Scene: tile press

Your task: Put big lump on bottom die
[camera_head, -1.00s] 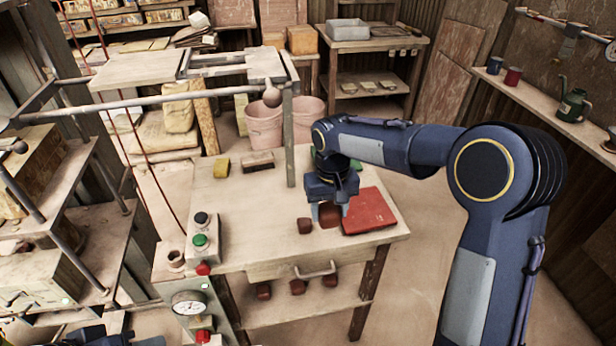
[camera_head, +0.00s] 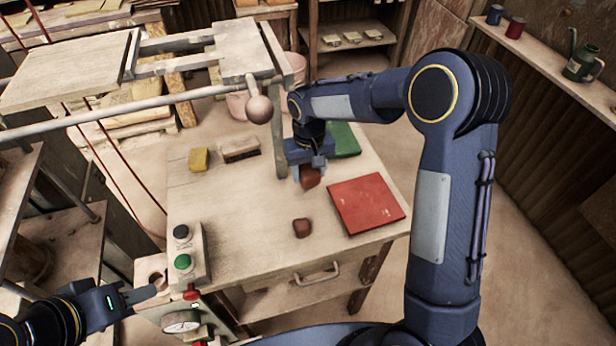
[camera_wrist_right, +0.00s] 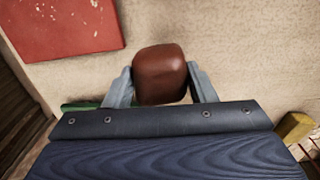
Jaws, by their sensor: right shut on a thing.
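A big reddish-brown lump (camera_head: 310,178) is held in my right gripper (camera_head: 308,176) above the worktable. In the right wrist view the lump (camera_wrist_right: 160,74) sits between the two grey fingers, which close on its sides. A smaller brown lump (camera_head: 302,228) lies on the table, left of the red mat (camera_head: 366,203). My left gripper (camera_head: 146,292) is at the lower left, near the table's front left corner; its finger gap is not clear. I cannot make out the bottom die; the press's pale top plates (camera_head: 70,72) are at the upper left.
A ball-ended press lever (camera_head: 259,109) and an upright post (camera_head: 280,150) stand left of my right gripper. A yellow sponge (camera_head: 199,159), a brush (camera_head: 240,149) and a green mat (camera_head: 343,139) lie on the table. A button box (camera_head: 188,255) stands at the front left.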

